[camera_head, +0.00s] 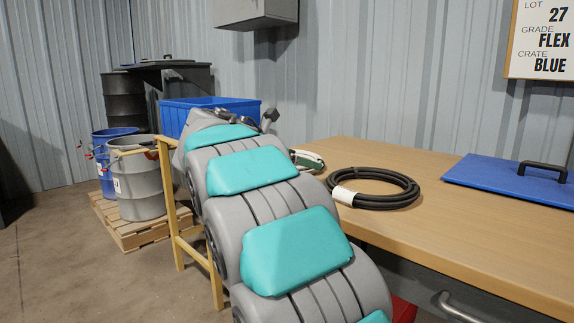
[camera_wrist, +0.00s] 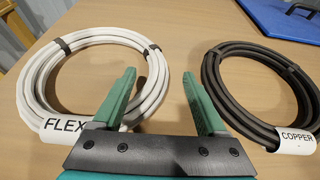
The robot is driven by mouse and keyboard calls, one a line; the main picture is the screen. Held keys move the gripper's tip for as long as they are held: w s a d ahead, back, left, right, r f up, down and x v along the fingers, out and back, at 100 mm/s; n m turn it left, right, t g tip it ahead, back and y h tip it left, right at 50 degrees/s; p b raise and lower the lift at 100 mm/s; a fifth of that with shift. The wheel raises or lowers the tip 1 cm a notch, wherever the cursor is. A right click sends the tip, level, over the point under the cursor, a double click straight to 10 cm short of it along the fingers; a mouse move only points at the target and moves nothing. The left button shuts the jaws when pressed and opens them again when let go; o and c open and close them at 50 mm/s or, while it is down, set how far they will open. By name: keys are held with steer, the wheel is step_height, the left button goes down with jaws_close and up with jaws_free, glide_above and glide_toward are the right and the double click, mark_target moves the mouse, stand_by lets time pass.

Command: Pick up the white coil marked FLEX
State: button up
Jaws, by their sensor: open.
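The white coil (camera_wrist: 38,85) lies on the wooden table at the left of the wrist view. Its white tag (camera_wrist: 62,126) reads FLEX, and dark ties bind it. The right finger is beside the black coil. In the head view my arm hides most of that spot; a small green and white patch shows past it, too small to tell apart.
A black coil (camera_head: 385,201) tagged COPPER in the wrist view (camera_wrist: 230,88) lies to the right. A blue lid with a black handle (camera_head: 490,180) lies farther right on the table (camera_head: 470,245). A blue crate (camera_head: 240,105) stands behind my arm. A wall sign (camera_head: 545,70) reads FLEX, BLUE.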

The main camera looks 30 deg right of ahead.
mark_target(313, 157)
steer(key=b+x, duration=0.1)
steer(key=x, duration=0.4)
steer(key=shift+a+f, duration=0.1)
jaws_close()
stand_by(0.4)
stand_by(0.4)
